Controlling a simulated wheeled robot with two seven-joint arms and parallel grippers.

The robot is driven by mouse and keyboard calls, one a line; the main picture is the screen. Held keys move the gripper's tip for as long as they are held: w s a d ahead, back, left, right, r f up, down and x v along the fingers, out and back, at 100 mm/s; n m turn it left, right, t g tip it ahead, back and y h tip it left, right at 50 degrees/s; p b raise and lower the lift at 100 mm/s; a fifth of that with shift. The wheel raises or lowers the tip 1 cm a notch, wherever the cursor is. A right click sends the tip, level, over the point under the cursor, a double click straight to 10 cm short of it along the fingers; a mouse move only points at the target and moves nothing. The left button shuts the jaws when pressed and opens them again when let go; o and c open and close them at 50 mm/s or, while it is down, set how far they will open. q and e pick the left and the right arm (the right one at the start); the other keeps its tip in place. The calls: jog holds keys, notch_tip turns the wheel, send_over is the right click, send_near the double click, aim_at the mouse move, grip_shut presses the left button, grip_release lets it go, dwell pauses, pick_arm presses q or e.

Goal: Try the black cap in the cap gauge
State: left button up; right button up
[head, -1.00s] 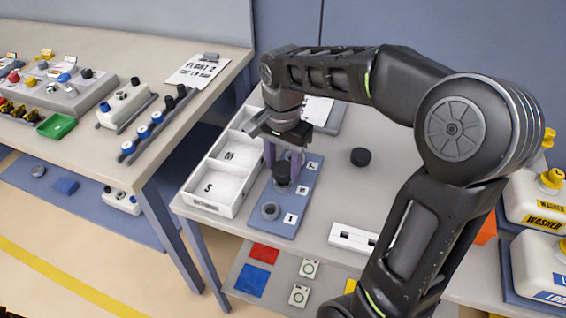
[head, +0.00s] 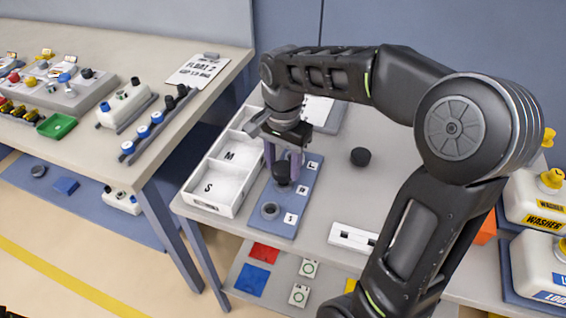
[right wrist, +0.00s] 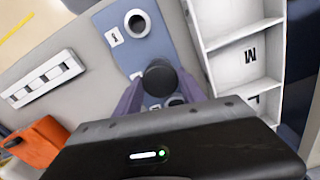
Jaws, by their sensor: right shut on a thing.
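The cap gauge is a blue board (head: 285,222) on the middle table, with ring-shaped posts in a row beside white letter labels. My right gripper (head: 283,162) points down over the gauge and is shut on a black cap (head: 283,175). The cap is over or on the middle post; I cannot tell how far it is seated. In the right wrist view the cap (right wrist: 160,77) sits between the fingers, with a bare post (right wrist: 138,22) on one side and another post (right wrist: 177,101) partly hidden. My left gripper is out of view.
A white tray (head: 213,208) with lettered compartments stands left of the gauge. Another black cap (head: 360,156) lies on the table to the right. A white slotted block (head: 352,238) is near the front edge.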

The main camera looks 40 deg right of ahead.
aim_at(283, 168)
jog(key=shift+f+b, duration=0.95)
jog(key=shift+f, duration=0.3)
jog(key=o, duration=1.5)
jog(key=shift+r, duration=0.1)
notch_tip(283, 168, up, 8)
jog(key=shift+f, duration=0.2)
jog(key=shift+o, duration=0.3)
